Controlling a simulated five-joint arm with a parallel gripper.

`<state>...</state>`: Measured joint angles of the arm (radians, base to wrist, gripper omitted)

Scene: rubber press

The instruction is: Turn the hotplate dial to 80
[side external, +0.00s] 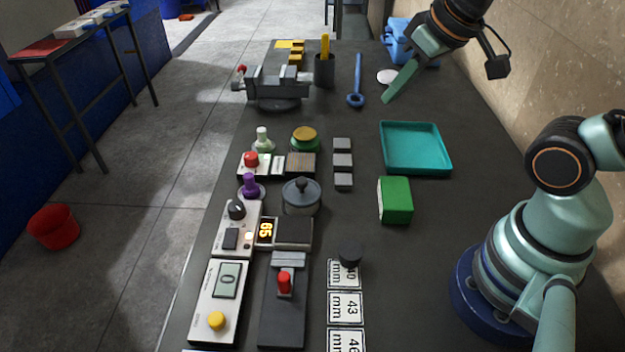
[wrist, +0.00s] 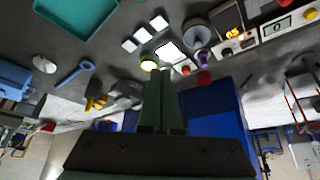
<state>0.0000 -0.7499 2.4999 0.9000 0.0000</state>
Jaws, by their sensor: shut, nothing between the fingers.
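The hotplate (side external: 225,246) is a pale control box at the left of the bench, joined to a dark square plate (side external: 294,233). Its black dial (side external: 236,209) sits at the far end of the box. Its orange display (side external: 265,231) lies sideways and appears to read 65. In the wrist view the lit display (wrist: 235,33) is small at the upper right, with the dial (wrist: 227,52) beside it. My gripper (side external: 386,101) is shut and empty, raised over the far right of the bench, well away from the dial. Its green fingers (wrist: 160,76) are together in the wrist view.
A purple-handled stamp (side external: 250,187) and a grey lidded pot (side external: 301,196) stand close behind the dial. A teal tray (side external: 415,148), green block (side external: 395,200), blue wrench (side external: 356,82) and vise (side external: 278,88) are also on the bench. Bare bench lies between wrench and tray.

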